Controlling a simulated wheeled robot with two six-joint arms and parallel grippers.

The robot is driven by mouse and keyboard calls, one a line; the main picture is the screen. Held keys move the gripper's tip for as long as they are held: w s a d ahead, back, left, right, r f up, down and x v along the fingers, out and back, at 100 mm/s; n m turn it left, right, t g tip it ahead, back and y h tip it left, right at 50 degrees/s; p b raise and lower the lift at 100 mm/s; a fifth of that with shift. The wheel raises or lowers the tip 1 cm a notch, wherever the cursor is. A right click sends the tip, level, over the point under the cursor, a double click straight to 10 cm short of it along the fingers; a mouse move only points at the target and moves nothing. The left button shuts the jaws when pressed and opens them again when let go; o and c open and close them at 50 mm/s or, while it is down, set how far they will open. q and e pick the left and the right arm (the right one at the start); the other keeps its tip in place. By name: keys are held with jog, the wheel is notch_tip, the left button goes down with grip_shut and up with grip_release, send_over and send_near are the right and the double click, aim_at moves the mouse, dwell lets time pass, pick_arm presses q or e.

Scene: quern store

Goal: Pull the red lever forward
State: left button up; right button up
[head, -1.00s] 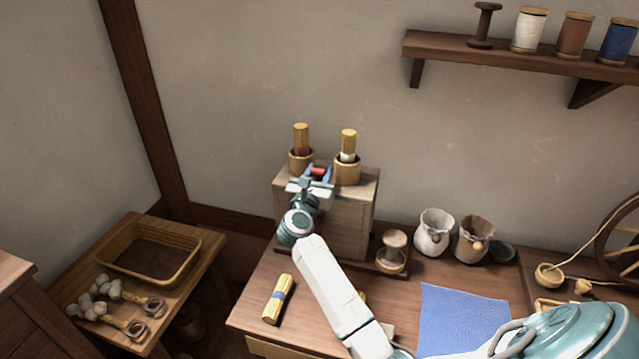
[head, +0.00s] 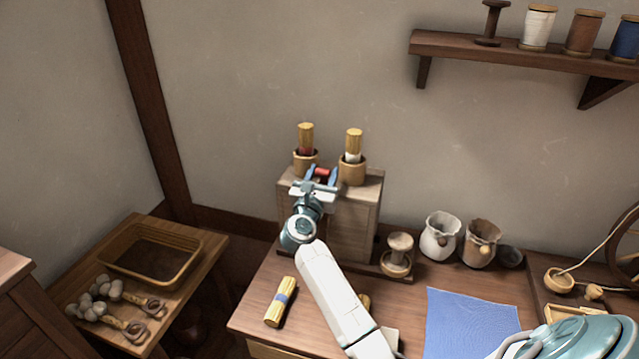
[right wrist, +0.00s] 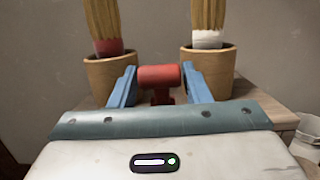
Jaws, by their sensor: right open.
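The red lever (head: 322,172) has a short red crossbar handle and stands at the top of a wooden box (head: 352,228) on the bench. My right gripper (head: 321,175) is open, with one blue finger on each side of the lever. In the right wrist view the red handle (right wrist: 160,77) shows between the two blue fingers (right wrist: 160,88), with a small gap visible at the right finger. I cannot tell whether the left finger touches it. The lever's base is mostly hidden behind my gripper. My left gripper is not in view.
Two wooden cups with brushes, one red-banded (head: 305,140) and one white-banded (head: 353,146), stand close on either side of the lever. A wooden spool-shaped piece (head: 398,255), a white pouch (head: 440,237) and a brown pouch (head: 479,245) stand to the right. A blue cloth (head: 470,322) lies in front.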

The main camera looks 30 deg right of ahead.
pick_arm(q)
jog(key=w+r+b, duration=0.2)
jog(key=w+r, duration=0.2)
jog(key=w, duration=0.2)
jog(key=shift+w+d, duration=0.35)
pick_arm(e)
jog(key=v, duration=1)
jog(key=shift+s+a, duration=0.2)
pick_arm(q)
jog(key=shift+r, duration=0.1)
pick_arm(e)
jog(key=shift+f, duration=0.15)
